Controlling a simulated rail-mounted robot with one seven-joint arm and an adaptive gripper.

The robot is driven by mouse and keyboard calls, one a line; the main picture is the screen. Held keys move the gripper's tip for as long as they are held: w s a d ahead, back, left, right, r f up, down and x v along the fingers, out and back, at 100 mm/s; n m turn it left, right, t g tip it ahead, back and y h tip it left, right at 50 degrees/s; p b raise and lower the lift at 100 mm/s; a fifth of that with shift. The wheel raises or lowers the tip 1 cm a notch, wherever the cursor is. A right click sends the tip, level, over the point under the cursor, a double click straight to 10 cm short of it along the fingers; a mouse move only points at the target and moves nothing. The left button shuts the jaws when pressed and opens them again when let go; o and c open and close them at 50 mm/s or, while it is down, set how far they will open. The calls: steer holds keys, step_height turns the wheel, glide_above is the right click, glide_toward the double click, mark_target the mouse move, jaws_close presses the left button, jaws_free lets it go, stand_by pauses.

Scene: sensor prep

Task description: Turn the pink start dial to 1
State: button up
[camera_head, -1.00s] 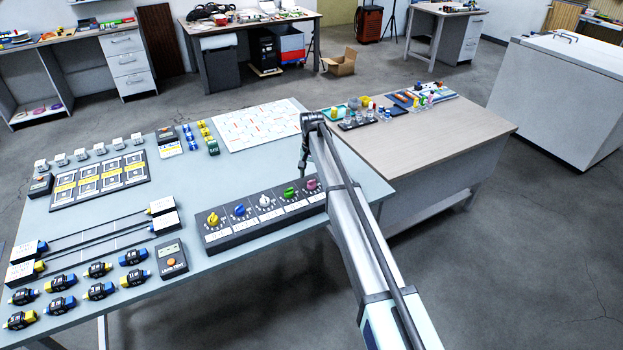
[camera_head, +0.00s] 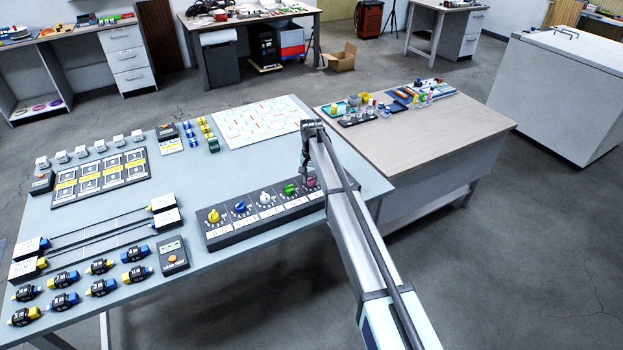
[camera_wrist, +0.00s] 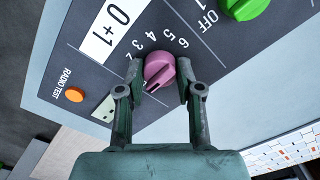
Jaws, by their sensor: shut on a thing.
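The pink dial (camera_wrist: 159,69) is on the dark panel, between the two fingers of my gripper (camera_wrist: 160,78) in the wrist view. The fingers are shut on the knob from both sides. Numbers 3 to 6 show around its upper edge; the lower numbers are hidden or unclear. A dark pointer line on the knob faces down-left in the picture. In the head view my gripper (camera_head: 306,176) is at the right end of the dial panel (camera_head: 232,239), and the pink dial (camera_head: 311,182) is partly hidden by it.
The green dial (camera_wrist: 244,6) is close beside the pink one. An orange radio test button (camera_wrist: 74,95) and a white 0+1 label (camera_wrist: 110,28) are on the panel. Yellow (camera_head: 214,215), blue and white dials sit farther left on it.

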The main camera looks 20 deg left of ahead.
mark_target(312, 178)
steer(key=shift+f+m, duration=0.1)
steer(key=shift+m, duration=0.3)
steer(key=shift+m+b, duration=1.55)
steer(key=shift+m, duration=0.95)
steer(key=o, duration=1.2)
steer(key=shift+c, duration=0.2)
step_height(312, 178, up, 12)
